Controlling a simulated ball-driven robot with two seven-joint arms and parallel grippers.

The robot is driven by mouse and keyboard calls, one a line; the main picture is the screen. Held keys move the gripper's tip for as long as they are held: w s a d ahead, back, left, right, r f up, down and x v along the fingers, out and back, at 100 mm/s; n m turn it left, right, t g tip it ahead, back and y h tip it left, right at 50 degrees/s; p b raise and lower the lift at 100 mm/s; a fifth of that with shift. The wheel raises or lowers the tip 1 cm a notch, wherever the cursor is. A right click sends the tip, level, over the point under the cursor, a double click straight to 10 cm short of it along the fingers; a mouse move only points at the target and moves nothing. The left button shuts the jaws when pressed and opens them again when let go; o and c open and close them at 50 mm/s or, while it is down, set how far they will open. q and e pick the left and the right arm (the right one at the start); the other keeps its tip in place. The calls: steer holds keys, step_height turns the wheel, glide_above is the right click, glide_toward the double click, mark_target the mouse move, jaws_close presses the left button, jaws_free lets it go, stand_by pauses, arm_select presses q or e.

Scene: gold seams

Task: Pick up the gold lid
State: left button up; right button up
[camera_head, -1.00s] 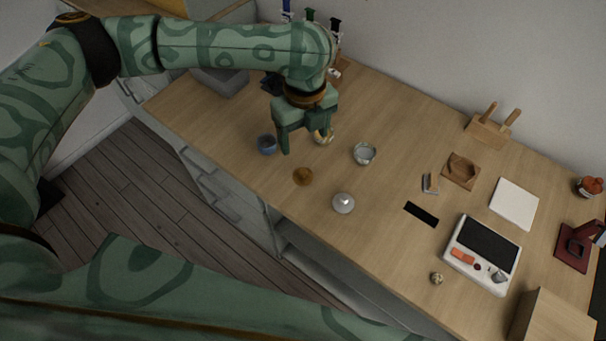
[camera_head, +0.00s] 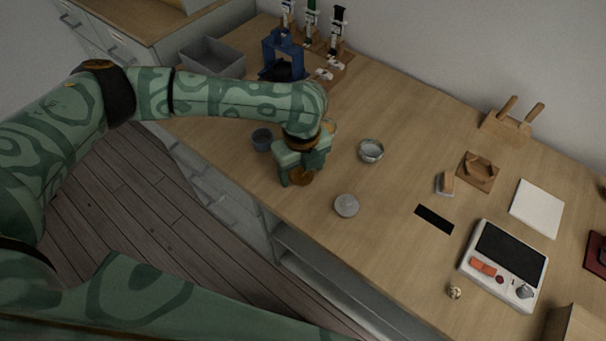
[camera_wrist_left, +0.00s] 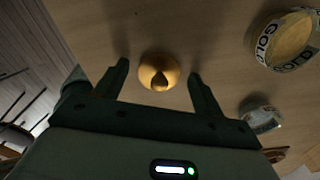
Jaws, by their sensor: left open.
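The gold lid (camera_wrist_left: 158,74) is a round golden disc with a knob on top, lying on the wooden counter. In the left wrist view it sits between and slightly beyond the two fingertips of my left gripper (camera_wrist_left: 160,78), which is open and empty. In the head view the gold lid (camera_head: 302,176) is partly hidden by my left gripper (camera_head: 296,180), which is low over the counter's front edge. My right gripper is not in the frames.
A jar labelled GOLD (camera_wrist_left: 285,42) stands close by. A white scale (camera_head: 503,264) is farther right.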

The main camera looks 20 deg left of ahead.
arm_select(q)
steer(key=shift+s+r, duration=0.1)
steer(key=shift+r, duration=0.05)
steer(key=shift+c, duration=0.3)
steer(key=c, duration=1)
